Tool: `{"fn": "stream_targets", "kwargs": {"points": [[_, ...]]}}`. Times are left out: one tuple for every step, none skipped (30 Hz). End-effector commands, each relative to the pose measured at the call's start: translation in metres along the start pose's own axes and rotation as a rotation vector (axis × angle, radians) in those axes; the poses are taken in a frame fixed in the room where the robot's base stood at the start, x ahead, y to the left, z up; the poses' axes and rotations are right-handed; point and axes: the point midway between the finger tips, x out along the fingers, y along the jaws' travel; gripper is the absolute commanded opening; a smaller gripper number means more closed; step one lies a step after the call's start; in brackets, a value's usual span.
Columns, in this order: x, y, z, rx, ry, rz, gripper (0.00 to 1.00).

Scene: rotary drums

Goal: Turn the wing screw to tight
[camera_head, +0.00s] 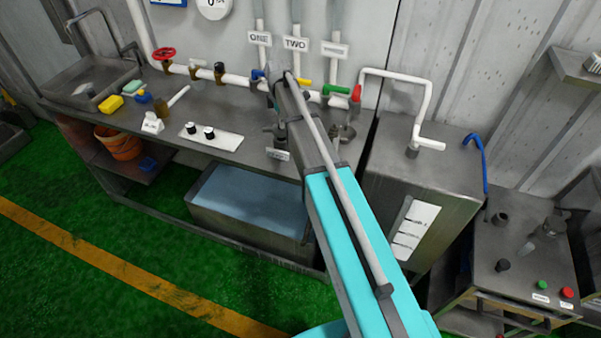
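My arm reaches up from the bottom, over the counter toward the wall pipes. My gripper is not clearly visible; the arm's upper end covers that area. A small dark metal piece (280,134) shows just left of the arm, above a small white label (278,154). A grey, wing-like metal piece (342,132) shows just right of the arm, on the counter. I cannot tell which of these is the wing screw, or whether either is part of my gripper. How tight any screw is cannot be seen, and the label is too small to read.
The metal counter (100,112) carries a sponge, a white plate with two black knobs (212,136) and a sink. Pipes with coloured valves (163,54) run along the wall behind. A metal cabinet (385,170) stands right of the arm, and a water tank (198,212) sits below.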

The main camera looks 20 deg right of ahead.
Motion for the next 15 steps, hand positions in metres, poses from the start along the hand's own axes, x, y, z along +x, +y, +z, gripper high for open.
{"fn": "stream_targets", "kwargs": {"points": [[0.0000,0.0002,0.0003,-0.032,-0.001,0.000,0.57],[0.0000,0.0002,0.0003,-0.053,-0.001,0.000,0.57],[0.0000,0.0002,0.0003,-0.079,-0.001,0.000,0.57],[0.0000,0.0002,0.0003,-0.099,-0.001,0.000,0.57],[0.0000,0.0002,0.0003,-0.120,-0.001,0.000,0.57],[0.0000,0.0002,0.0003,-0.147,-0.001,0.000,0.57],[0.0000,0.0002,0.0003,-0.167,-0.001,0.000,0.57],[0.0000,0.0002,0.0003,-0.187,-0.001,0.000,0.57],[0.0000,0.0001,0.0003,-0.215,-0.001,0.000,0.57],[0.0000,0.0001,0.0003,-0.235,-0.001,0.000,0.57],[0.0000,0.0002,0.0003,-0.255,-0.001,0.000,0.57],[0.0000,0.0002,0.0003,-0.282,-0.001,0.000,0.57],[0.0000,0.0002,0.0002,-0.303,-0.001,0.000,0.57],[0.0000,0.0002,0.0002,-0.323,-0.001,0.000,0.57],[0.0000,0.0002,0.0002,-0.350,-0.001,0.000,0.57]]}}
